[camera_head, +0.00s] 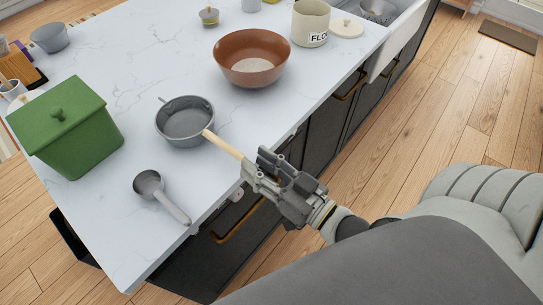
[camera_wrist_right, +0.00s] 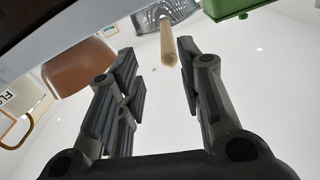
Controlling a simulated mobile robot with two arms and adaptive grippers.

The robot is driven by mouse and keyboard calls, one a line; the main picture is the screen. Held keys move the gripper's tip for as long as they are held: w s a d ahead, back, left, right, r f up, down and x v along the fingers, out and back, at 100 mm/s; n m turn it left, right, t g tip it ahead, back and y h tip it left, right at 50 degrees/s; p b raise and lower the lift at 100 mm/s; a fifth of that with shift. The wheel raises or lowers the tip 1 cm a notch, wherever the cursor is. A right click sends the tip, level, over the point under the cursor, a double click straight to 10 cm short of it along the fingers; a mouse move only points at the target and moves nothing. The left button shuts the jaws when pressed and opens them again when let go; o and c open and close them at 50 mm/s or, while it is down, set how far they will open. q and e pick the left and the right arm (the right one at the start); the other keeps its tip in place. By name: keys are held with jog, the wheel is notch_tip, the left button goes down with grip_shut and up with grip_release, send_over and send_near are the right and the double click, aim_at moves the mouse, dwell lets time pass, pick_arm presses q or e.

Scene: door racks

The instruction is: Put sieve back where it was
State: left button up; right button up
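The sieve (camera_head: 184,123) is a grey round pan shape with a pale wooden handle. It rests on the white counter, its handle pointing toward the counter's front edge. My right gripper (camera_head: 256,168) is at the end of the handle, by that edge. In the right wrist view the handle (camera_wrist_right: 167,42) comes in between the spread fingers of the right gripper (camera_wrist_right: 156,62), with gaps showing on both sides. The sieve's bowl shows partly at the top of that view. My left gripper is not in view.
A green lidded bin (camera_head: 72,135) and a grey scoop (camera_head: 150,184) stand left of the sieve. A brown bowl (camera_head: 251,57) with pale contents and a flour canister (camera_head: 310,24) stand behind. Dark cabinets with brass handles (camera_head: 240,222) lie below the counter edge.

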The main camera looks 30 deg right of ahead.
jog(key=shift+v, duration=1.6)
jog(key=s+d+f+g+h, duration=0.1)
jog(key=s+d+f+g, duration=0.15)
jog(key=f, duration=1.05)
jog(key=s+d+f+g+h, duration=0.1)
jog(key=f+g+h, duration=0.15)
jog(key=f, duration=0.95)
jog(key=s+d+f+g+h, duration=0.1)
jog(key=d+f+g, duration=0.15)
jog(key=f, duration=1.05)
jog(key=s+f+n+g+h, duration=0.1)
jog(key=s+f+g, duration=0.8)
jog(key=s+f, duration=1.1)
jog(key=shift+s+f, duration=0.3)
jog(key=shift+s, duration=0.2)
jog(key=shift+h, duration=0.25)
